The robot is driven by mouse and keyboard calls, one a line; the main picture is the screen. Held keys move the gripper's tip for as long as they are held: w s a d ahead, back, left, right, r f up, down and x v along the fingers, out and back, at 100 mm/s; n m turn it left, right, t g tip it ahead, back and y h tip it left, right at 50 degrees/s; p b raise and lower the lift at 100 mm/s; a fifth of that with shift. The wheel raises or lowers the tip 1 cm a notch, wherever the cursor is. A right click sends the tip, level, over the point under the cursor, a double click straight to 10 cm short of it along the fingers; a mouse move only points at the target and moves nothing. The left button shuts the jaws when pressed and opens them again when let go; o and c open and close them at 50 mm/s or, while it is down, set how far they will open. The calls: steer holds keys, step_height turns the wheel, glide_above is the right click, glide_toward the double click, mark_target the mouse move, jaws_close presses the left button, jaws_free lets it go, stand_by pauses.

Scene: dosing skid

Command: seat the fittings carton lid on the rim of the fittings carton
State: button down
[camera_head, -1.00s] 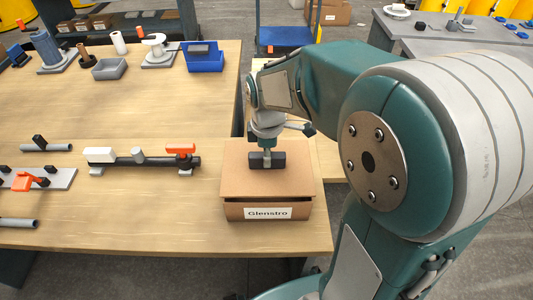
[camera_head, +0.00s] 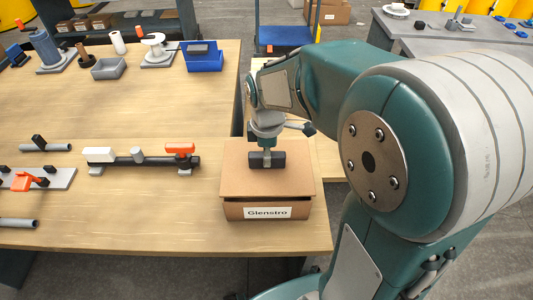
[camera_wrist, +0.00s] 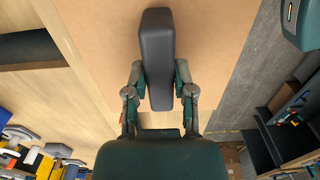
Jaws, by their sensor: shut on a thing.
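The fittings carton (camera_head: 235,211) is a brown box with a white "Glenstro" label, near the right front corner of the wooden table. Its lid (camera_head: 240,180) is a flat brown board with a dark block handle (camera_head: 280,159) on top. The lid lies over the carton top; whether it rests evenly on the whole rim cannot be told. My gripper (camera_head: 266,152) comes from above and is shut on the handle. In the wrist view, the two fingers (camera_wrist: 160,88) pinch the dark handle (camera_wrist: 157,45), with the lid (camera_wrist: 215,50) beneath.
A black pipe with an orange-handled valve (camera_head: 150,160) lies on the table left of the carton. A grey tray (camera_head: 109,69) and a blue bin (camera_head: 203,57) stand at the back. The table's right edge is close to the carton.

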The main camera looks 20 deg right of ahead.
steer(key=shift+f, duration=1.35)
steer(key=shift+c, duration=1.9)
jaws_free()
step_height(320, 180, up, 12)
steer(key=shift+f, duration=0.1)
steer(key=s+r+m+t, duration=0.1)
steer(key=s+m+t, duration=0.4)
steer(key=s+m, duration=0.9)
steer(key=shift+r+t, duration=0.3)
